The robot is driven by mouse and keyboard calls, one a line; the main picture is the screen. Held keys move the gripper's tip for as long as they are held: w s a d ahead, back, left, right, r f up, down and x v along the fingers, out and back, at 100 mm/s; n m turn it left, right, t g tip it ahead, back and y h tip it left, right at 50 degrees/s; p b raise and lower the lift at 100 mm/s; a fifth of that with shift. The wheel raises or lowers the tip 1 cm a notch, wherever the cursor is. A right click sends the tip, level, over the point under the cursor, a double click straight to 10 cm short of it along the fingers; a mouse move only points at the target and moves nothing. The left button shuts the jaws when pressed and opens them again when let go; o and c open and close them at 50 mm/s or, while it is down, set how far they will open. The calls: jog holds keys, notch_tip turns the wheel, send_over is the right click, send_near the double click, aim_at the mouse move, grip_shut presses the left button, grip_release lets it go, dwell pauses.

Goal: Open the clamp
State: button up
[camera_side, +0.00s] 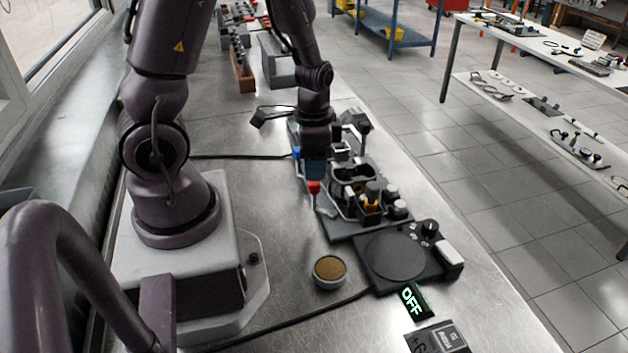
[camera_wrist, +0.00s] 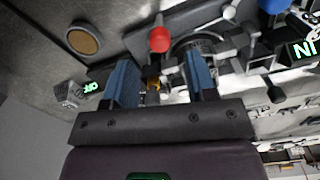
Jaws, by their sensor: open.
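A red knob (camera_wrist: 159,39), apparently the tip of the clamp's handle, shows in the wrist view. It also shows in the side view (camera_side: 313,188), just below my gripper, at the left edge of the fixture. The rest of the clamp is hard to make out. My gripper (camera_wrist: 160,68) is open, with its two blue fingers apart and nothing held. The red knob appears between the fingers' lines, a little past their tips. In the side view my gripper (camera_side: 315,172) points down over the fixture and hides part of it.
The dark fixture base (camera_side: 345,229) carries several small parts and bottles. A black round-plated device (camera_side: 395,254) stands in front, beside a green OFF display (camera_side: 413,300). A round tin (camera_side: 329,271) sits to its left. A blue knob (camera_wrist: 272,5) shows at the wrist view's top right.

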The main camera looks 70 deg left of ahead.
aim_at(313, 183)
jog(key=shift+f, duration=2.55)
jog(key=c, duration=0.9)
jog(key=shift+c, duration=0.2)
jog(key=shift+d+n, duration=0.1)
jog(key=shift+n, duration=0.2)
jog(key=shift+d+n, duration=0.85)
jog(key=shift+n, duration=1.7)
jog(key=shift+d+n, duration=0.9)
jog(key=shift+n, duration=1.6)
jog(key=shift+d+n, duration=0.85)
jog(key=shift+n, duration=1.7)
jog(key=shift+w, duration=0.1)
